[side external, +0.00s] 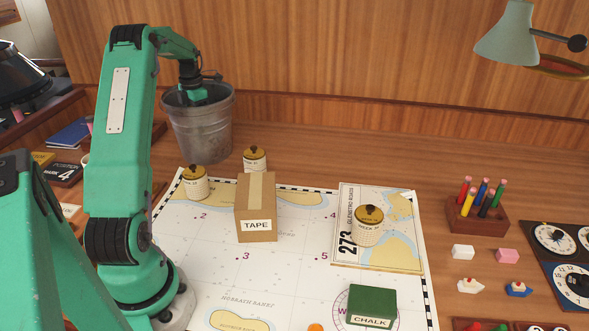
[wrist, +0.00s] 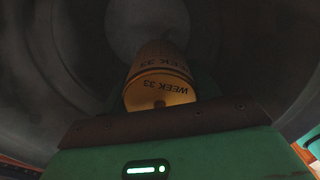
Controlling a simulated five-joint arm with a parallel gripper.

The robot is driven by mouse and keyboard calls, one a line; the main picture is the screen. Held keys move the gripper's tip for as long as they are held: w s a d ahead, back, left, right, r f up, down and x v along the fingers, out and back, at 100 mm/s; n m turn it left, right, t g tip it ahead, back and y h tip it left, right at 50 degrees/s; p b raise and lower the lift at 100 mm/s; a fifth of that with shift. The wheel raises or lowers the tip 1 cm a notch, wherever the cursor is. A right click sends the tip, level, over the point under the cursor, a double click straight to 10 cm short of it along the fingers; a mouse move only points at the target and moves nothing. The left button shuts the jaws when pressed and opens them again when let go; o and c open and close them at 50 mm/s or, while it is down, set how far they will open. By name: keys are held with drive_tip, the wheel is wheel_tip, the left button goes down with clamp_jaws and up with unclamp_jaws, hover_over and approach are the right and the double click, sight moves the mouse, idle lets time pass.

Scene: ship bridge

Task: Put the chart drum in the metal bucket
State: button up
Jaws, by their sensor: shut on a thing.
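The metal bucket (side external: 202,130) stands upright at the back of the desk. My gripper (side external: 197,95) reaches down through its mouth, and its fingertips are hidden by the bucket wall. In the wrist view a chart drum marked "WEEK 33" (wrist: 162,76), with a yellow lid and dark knob, is in front of my gripper, inside the bucket's grey walls (wrist: 225,45). My gripper is shut on this drum. The bucket's round floor (wrist: 145,22) shows beyond it. Whether the drum touches the floor I cannot tell.
Three similar drums stand out: one at the chart's left (side external: 195,184), one behind the tape box (side external: 254,160), one on a booklet (side external: 368,228). The tape box (side external: 256,208) and chalk box (side external: 371,306) sit on the chart. Desk right of the bucket is clear.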

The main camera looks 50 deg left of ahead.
drive_tip(key=shift+f, duration=4.6)
drive_tip(key=shift+f, duration=0.2)
drive_tip(key=o, duration=0.8)
drive_tip(key=shift+r, duration=0.1)
wheel_tip(320, 180, up, 12)
drive_tip(key=shift+r, duration=0.1)
